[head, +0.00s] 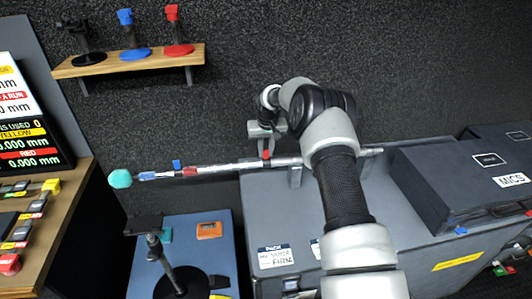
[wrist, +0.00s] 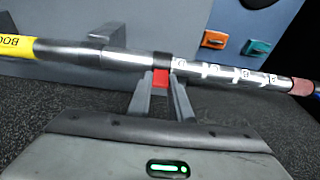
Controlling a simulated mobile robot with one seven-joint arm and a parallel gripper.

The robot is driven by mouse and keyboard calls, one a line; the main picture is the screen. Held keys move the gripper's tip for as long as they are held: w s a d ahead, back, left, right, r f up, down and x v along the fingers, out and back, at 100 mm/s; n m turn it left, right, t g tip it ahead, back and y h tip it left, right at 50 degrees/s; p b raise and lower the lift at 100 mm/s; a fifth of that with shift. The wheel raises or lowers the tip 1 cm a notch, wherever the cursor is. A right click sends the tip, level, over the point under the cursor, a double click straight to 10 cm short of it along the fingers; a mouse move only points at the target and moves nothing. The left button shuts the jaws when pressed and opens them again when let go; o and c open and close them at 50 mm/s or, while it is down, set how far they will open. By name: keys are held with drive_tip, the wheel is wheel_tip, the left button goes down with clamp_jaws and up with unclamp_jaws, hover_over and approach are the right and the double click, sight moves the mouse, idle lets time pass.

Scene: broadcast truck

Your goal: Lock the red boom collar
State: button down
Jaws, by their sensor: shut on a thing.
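The silver boom pole (head: 225,168) lies roughly level, its left part reaching out past the grey case and ending in a teal ball (head: 120,178). The red boom collar's small red lever (head: 267,154) shows at the pole just under my gripper (head: 264,145). In the wrist view the red lever (wrist: 161,78) sits between the two fingertips of my gripper (wrist: 161,92), against a dark collar band on the pole. My gripper is shut on it. Whether the collar is locked cannot be told. A blue lever (head: 176,163) stands up from the pole farther left.
The pole rests on grey brackets (head: 295,176) on the grey case (head: 285,215). A dark MICS case (head: 440,180) stands at right. A blue case (head: 215,265) with a black stand (head: 172,270) is below the pole. A wooden shelf (head: 140,63) hangs behind.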

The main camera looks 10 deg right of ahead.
drive_tip(key=c, duration=1.6)
unclamp_jaws()
drive_tip(key=shift+r, duration=0.1)
drive_tip(key=b+v, duration=0.1)
drive_tip(key=v, duration=1.6)
drive_tip(key=shift+r, duration=0.1)
